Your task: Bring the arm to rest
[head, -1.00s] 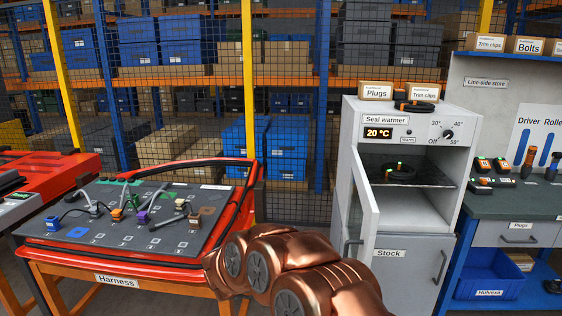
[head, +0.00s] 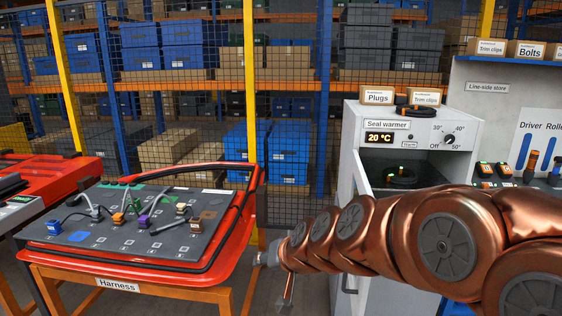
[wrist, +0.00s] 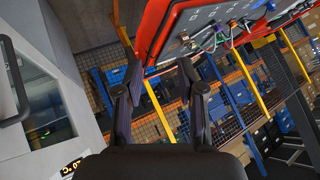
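My copper arm reaches in from the lower right of the head view and stretches left across the front of the seal warmer cabinet. Its tip ends in the gap between the harness table and the cabinet. In the wrist view, my gripper (wrist: 158,72) has its two dark fingers apart with nothing between them. The seal warmer (head: 400,137) reads 20 °C and its door (head: 362,180) stands open. A dark coiled item lies inside on the shelf, partly behind my arm.
The harness board (head: 130,238) with several connectors and cables is on the left table. A wire mesh fence and racks of blue bins (head: 288,150) stand behind. The line-side store bench (head: 487,87) is at the right. The cabinet's lower part is mostly hidden by my arm.

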